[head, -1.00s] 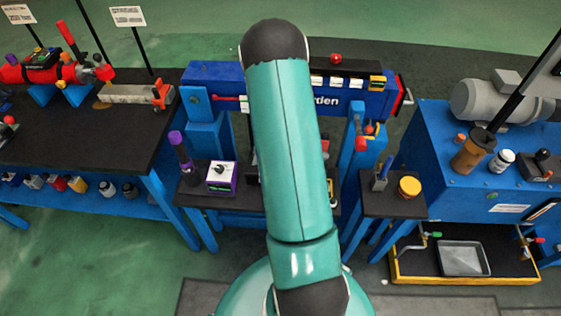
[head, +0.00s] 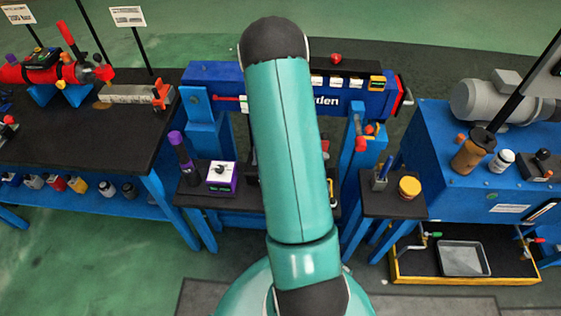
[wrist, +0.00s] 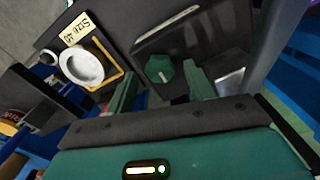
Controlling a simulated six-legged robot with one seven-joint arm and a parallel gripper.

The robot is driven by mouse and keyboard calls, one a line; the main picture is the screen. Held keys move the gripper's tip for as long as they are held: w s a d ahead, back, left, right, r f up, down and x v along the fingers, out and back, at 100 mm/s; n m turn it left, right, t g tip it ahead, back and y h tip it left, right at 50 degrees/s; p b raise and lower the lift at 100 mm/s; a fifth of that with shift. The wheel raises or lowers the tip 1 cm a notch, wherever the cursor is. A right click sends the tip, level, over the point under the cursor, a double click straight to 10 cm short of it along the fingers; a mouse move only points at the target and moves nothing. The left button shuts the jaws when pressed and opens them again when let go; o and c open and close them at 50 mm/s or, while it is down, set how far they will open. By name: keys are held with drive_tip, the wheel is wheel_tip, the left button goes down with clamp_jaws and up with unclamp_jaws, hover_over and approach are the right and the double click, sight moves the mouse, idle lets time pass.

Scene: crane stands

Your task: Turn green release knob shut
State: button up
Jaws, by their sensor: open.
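The green knob (wrist: 160,68) shows in the wrist view on a dark panel (wrist: 185,40). A short pale line marks its face. My gripper (wrist: 160,80) is open, with one green finger to the left of the knob and one to the right. The knob appears between and beyond the fingertips; I cannot tell whether they touch it. In the head view my arm hides the gripper and the knob.
In the head view a blue crane stand (head: 360,98) lies behind my arm. A purple-and-white box (head: 222,176) and a yellow-lidded jar (head: 409,187) stand on shelves beside it.

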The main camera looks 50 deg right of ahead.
wheel_tip(320, 180, up, 13)
idle(0.3)
idle(0.5)
drive_tip(key=a+r+n+t, duration=0.3)
drive_tip(key=a+r+n, duration=0.3)
drive_tip(key=a+r, duration=1.15)
drive_tip(key=s+a+r+n+t, duration=0.1)
drive_tip(key=s+a+r+n, duration=0.2)
drive_tip(key=a, duration=0.4)
drive_tip(key=s+a+r+n+t, duration=0.1)
drive_tip(key=s+a+r+n, duration=0.3)
drive_tip(key=s+a, duration=0.3)
drive_tip(key=shift+s+a+r+t, duration=0.3)
drive_tip(key=shift+s+a+r, duration=0.1)
drive_tip(key=shift+a, duration=0.3)
